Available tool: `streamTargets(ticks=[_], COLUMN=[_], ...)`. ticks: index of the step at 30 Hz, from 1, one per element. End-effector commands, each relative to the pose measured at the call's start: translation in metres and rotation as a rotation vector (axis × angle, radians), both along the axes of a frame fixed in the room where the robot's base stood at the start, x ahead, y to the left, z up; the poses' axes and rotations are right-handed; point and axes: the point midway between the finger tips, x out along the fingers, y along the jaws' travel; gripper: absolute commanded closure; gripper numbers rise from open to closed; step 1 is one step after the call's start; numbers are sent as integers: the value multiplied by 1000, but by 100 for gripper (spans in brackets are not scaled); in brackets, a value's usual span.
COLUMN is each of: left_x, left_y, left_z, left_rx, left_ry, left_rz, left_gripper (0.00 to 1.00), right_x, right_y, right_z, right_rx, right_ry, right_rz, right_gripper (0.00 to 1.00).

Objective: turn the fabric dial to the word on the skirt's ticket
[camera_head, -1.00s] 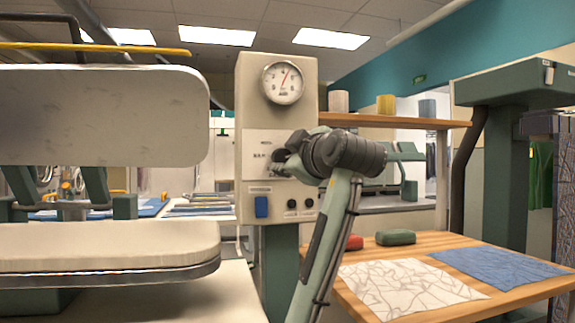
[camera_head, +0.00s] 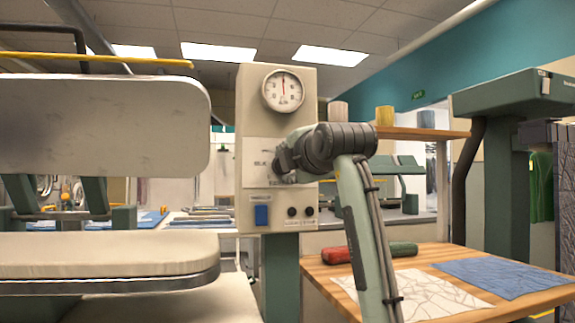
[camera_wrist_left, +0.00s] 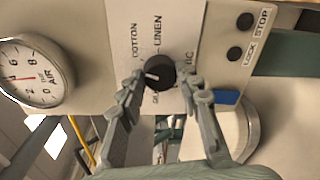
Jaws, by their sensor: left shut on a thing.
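The black fabric dial (camera_wrist_left: 157,73) has a white pointer mark and sits on a pale control panel (camera_head: 250,105). In the left wrist view the words COTTON and LINEN read clearly beside it; other words are partly covered. The pointer lies toward the left of that view; which word it marks I cannot tell. My left gripper (camera_wrist_left: 160,85) has its fingers on both sides of the dial and is shut on it. In the head view my left wrist and gripper (camera_head: 285,160) hide the dial. No skirt ticket is readable. My right gripper is out of view.
A round gauge (camera_head: 284,90) sits above the dial; a blue switch (camera_head: 261,215) and two black buttons are below. A padded press (camera_head: 100,250) stands left. A wooden table (camera_head: 430,262) at right carries white and blue cloths, plus red and green rolled items.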

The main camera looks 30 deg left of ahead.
Motion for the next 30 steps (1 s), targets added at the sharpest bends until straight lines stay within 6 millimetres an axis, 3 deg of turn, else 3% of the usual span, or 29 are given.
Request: streamTargets(ticks=[13,30], left_x=[-2,-2], left_y=[2,2], left_z=[-2,-2], left_rx=[-277,-521], left_ry=[-318,-601], left_rz=[3,4], left_gripper=[95,95], right_x=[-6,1], right_y=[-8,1], right_z=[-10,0], right_rx=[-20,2], right_ry=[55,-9], right_rz=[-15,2], right_gripper=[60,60])
